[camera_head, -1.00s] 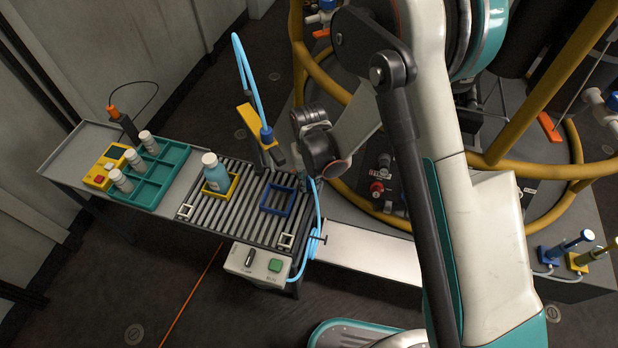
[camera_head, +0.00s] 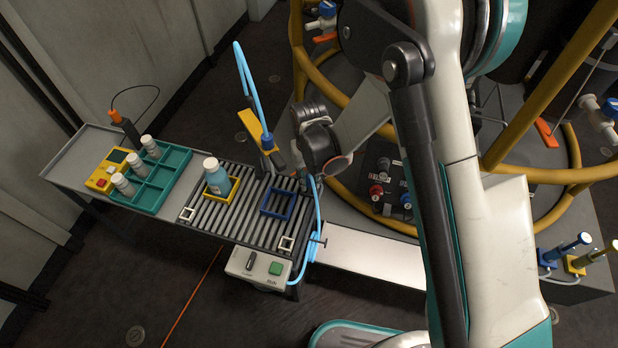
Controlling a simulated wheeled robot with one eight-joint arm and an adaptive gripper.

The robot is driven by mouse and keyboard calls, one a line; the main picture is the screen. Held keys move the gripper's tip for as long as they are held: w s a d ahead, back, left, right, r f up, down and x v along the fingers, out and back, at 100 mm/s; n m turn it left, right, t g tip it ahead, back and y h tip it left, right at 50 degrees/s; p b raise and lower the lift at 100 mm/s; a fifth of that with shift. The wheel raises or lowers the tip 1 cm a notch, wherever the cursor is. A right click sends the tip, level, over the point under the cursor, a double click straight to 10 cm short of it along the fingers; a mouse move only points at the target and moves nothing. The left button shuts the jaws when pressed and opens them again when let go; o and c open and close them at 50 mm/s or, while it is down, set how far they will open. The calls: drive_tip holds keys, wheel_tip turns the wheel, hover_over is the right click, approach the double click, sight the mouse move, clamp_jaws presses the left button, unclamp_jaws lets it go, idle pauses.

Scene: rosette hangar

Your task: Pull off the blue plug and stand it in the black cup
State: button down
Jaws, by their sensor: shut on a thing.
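A blue plug (camera_head: 267,141) sits at the lower end of a light-blue hose, beside a yellow bracket (camera_head: 254,122) at the conveyor's far edge. My gripper (camera_head: 285,157) reaches in from the right, with its dark wrist at the back of the conveyor. Its jaws are small and dark, beside the blue plug; they are shut, and their exact hold is hard to make out. Whether the plug is still seated at the bracket I cannot tell. I cannot make out a black cup clearly.
A blue frame (camera_head: 265,203) and a bottle (camera_head: 217,178) in a yellow frame stand on the roller conveyor (camera_head: 215,217). A teal rack (camera_head: 150,197) holds several vials at left. Yellow pipes (camera_head: 360,108) and a knobbed panel (camera_head: 385,177) lie right of my wrist.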

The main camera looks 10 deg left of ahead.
drive_tip(key=shift+r, duration=0.3)
drive_tip(key=shift+f, duration=0.25)
drive_tip(key=shift+f+b, duration=0.8)
drive_tip(key=shift+f, duration=0.1)
drive_tip(key=shift+f, duration=0.7)
idle(0.5)
drive_tip(key=shift+r+p, duration=0.9)
drive_tip(key=shift+r, duration=0.95)
